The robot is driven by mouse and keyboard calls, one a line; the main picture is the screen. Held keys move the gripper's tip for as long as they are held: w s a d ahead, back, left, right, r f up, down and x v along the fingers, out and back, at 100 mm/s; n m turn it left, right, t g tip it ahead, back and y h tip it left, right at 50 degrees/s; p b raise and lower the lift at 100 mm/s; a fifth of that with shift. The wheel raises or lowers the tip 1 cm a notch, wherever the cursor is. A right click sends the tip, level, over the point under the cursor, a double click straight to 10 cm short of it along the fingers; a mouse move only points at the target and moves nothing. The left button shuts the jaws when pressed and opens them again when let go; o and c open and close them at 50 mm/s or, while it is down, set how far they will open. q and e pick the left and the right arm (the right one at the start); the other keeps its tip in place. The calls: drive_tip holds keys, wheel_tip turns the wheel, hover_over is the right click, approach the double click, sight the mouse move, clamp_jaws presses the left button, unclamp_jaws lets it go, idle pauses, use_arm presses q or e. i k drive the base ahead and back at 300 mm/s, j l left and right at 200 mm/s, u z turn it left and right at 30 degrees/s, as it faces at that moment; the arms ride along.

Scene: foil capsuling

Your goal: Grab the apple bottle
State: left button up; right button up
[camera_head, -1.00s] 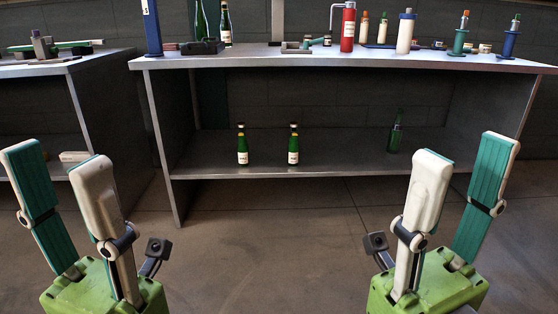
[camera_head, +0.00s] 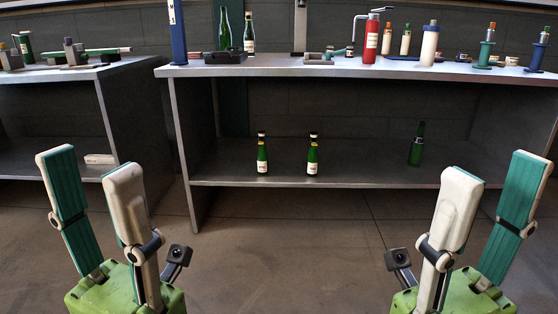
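Two small green bottles with pale labels and dark tops, one at left (camera_head: 262,156) and one at right (camera_head: 313,157), stand upright on the lower shelf. A darker green bottle (camera_head: 416,146) stands further right there. Two taller green bottles, one unlabelled (camera_head: 224,30) and one labelled (camera_head: 249,34), stand on the tabletop. I cannot tell which is the apple bottle; the labels are too small to read. My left gripper (camera_head: 88,165) and my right gripper (camera_head: 499,165) are open and empty, fingers up, in front of the bench and apart from all bottles.
The metal bench (camera_head: 300,182) has an open-fronted lower shelf. Its top holds a red bottle-like tool (camera_head: 370,40), a white cylinder (camera_head: 429,46), a blue post (camera_head: 177,32) and small stands. Another bench (camera_head: 120,110) is at left. The floor between my grippers is clear.

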sight(263, 155)
drive_tip(key=i+l, duration=0.55)
drive_tip(key=i, duration=0.25)
drive_tip(key=i+l, duration=0.2)
drive_tip(key=i, duration=0.3)
drive_tip(key=i+l, duration=0.15)
drive_tip(key=i, duration=0.35)
drive_tip(key=i+l+u, duration=0.1)
drive_tip(key=i, duration=0.35)
drive_tip(key=i+l, duration=0.3)
drive_tip(key=i, duration=0.2)
